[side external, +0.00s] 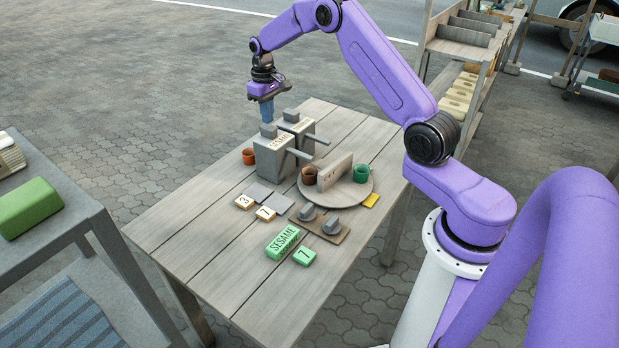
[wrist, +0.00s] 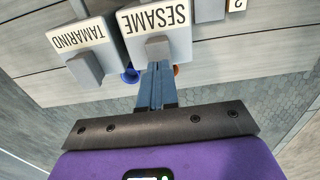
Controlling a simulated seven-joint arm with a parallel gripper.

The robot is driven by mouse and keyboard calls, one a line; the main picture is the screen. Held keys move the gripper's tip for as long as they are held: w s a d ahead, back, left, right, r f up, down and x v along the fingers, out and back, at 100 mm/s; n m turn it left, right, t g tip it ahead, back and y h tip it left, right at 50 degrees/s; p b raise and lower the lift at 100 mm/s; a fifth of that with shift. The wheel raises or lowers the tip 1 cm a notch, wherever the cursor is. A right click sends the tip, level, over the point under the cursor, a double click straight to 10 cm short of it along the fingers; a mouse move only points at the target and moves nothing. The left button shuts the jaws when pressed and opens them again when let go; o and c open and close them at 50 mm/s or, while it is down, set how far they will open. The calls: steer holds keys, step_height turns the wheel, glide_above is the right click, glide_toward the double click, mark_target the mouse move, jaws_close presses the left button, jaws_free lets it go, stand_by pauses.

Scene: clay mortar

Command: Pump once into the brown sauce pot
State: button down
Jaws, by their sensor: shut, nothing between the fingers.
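Two grey box dispensers with pump knobs on top stand at the table's far end. The nearer one (side external: 272,158) reads SESAME in the wrist view (wrist: 180,17); the other (side external: 303,134) reads TAMARIND there (wrist: 78,38). My gripper (side external: 267,119) is shut and empty, pointing down by the SESAME knob (side external: 268,131); I cannot tell if it touches. A brown pot (side external: 309,176) and a green pot (side external: 361,173) stand on a round turntable (side external: 337,201), apart across an upright divider (side external: 335,172). An orange pot (side external: 249,156) stands left of the SESAME dispenser.
Green SESAME (side external: 282,243) and 7 (side external: 304,257) blocks lie near the front. White number tiles (side external: 244,202) and a brown board with two grey knobs (side external: 320,223) lie in between. Grey spouts (side external: 301,154) stick out towards the turntable. A blue pot (wrist: 131,75) shows in the wrist view.

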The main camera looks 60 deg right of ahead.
mark_target(269, 127)
steer(key=shift+f, duration=0.25)
steer(key=shift+f, duration=0.35)
steer(key=shift+f, duration=0.95)
stand_by(0.4)
steer(key=shift+r, duration=1.6)
steer(key=shift+r, duration=0.1)
